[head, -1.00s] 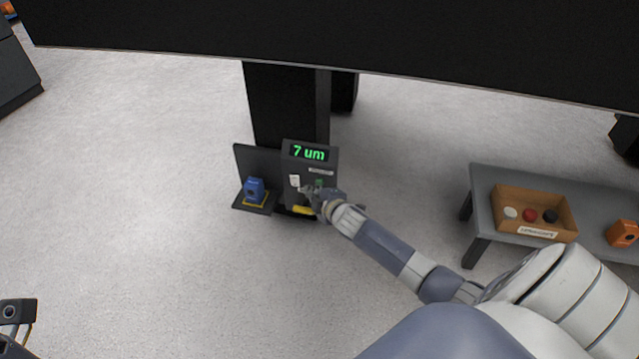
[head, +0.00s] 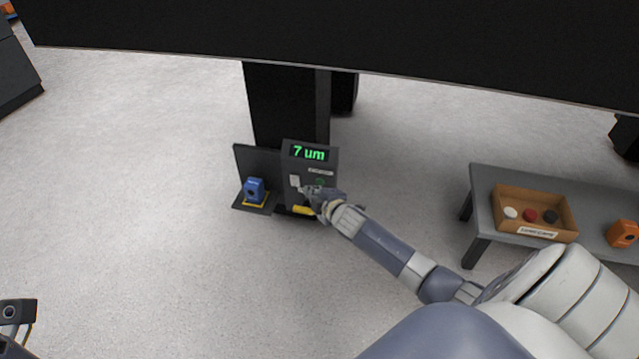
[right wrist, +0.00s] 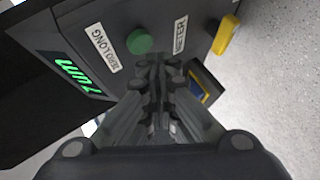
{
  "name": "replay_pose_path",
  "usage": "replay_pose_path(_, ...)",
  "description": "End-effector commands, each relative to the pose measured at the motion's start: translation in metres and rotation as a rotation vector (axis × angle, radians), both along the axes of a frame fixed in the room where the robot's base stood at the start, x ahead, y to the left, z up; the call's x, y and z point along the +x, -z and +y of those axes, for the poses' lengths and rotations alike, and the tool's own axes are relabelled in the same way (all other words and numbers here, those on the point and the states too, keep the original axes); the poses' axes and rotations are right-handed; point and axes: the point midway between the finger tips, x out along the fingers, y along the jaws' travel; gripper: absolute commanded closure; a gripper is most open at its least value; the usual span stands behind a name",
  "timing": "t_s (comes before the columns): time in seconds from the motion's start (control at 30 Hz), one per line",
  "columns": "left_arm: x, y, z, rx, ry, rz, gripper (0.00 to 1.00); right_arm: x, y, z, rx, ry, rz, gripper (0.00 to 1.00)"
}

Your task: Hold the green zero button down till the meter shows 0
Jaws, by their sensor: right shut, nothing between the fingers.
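The dark meter box (head: 293,170) stands upright against a black post in the head view. Its display (head: 309,153) reads "7 um" in green; the same reading shows sideways in the right wrist view (right wrist: 77,76). My right gripper (right wrist: 158,65) is shut and empty. Its fingertips are close to the button's edge in the wrist view; I cannot tell whether they touch it. The button is partly seen behind the gripper in the head view (head: 320,182).
A blue block (head: 254,189) with a yellow base stands on a dark ledge left of the box. A yellow part (head: 303,210) is low on the box. A grey bench (head: 484,208) at right bears a wooden tray (head: 565,228) and an orange item (head: 622,234). A dark slab overhangs above.

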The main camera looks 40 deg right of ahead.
Motion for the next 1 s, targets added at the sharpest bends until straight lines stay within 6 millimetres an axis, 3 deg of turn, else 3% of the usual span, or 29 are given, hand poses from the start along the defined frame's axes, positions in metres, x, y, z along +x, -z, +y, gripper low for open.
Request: replay_pose_path(1.0, 0.0003, 0.0025, 0.0005, -0.001, 0.0, 0.014, 0.67, 0.0076, -0.0004, -0.0087, 0.0, 0.0, 0.0, 1.0)
